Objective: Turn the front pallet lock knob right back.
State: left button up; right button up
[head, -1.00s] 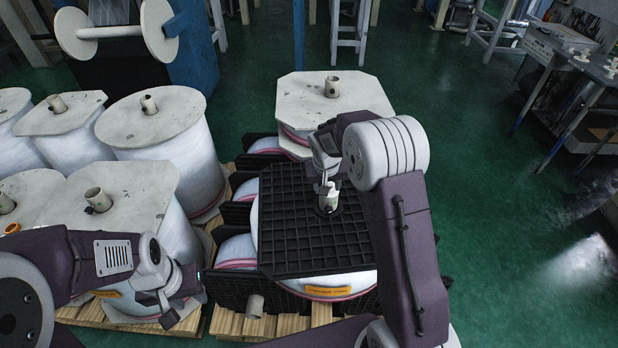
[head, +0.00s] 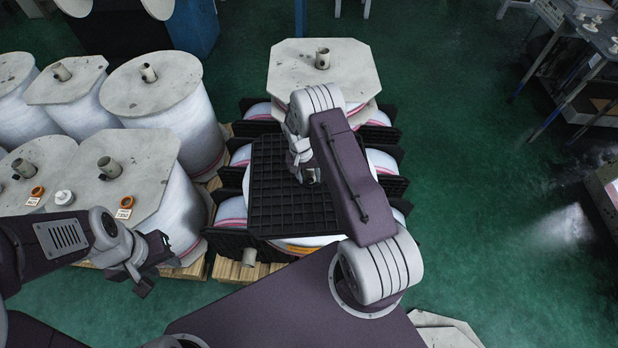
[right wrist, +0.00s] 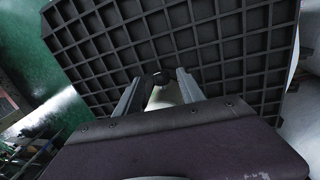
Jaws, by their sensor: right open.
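A black gridded pallet (head: 275,200) lies on top of a film roll at the middle of the head view. A pale post (right wrist: 165,95) with a dark top stands near its centre in the right wrist view. My right gripper (right wrist: 158,78) is open, with one finger on each side of this post; I cannot tell whether they touch it. In the head view my right gripper (head: 311,177) is largely hidden by my arm. I cannot make out a distinct lock knob. My left gripper (head: 158,270) looks open and empty, beside the front left roll.
White-topped rolls (head: 150,85) stand close together on the left. Another white-topped roll (head: 350,72) stands behind the pallet. Orange rings (head: 126,201) and a white cap (head: 64,197) lie on the front left tops. Green floor (head: 470,190) is clear on the right.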

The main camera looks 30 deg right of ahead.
notch_tip(320, 180, down, 2)
jog(key=shift+d, duration=0.1)
grip_shut()
jog(key=shift+f+b, duration=0.15)
jog(key=shift+b, duration=0.4)
jog(key=g+h+b, duration=0.1)
jog(key=b, duration=0.2)
jog(key=g+h+b, duration=0.1)
jog(key=h+b, duration=0.1)
jog(key=b, duration=0.2)
jog(key=a+g+h+b, duration=0.1)
jog(key=h+b, duration=0.1)
jog(key=b, duration=0.2)
jog(key=shift+w+f, duration=0.3)
jog(key=shift+f, duration=0.05)
jog(key=shift+r+g+h+b, duration=0.25)
jog(key=shift+g+h+b, duration=0.25)
jog(key=shift+b, duration=0.6)
grip_release()
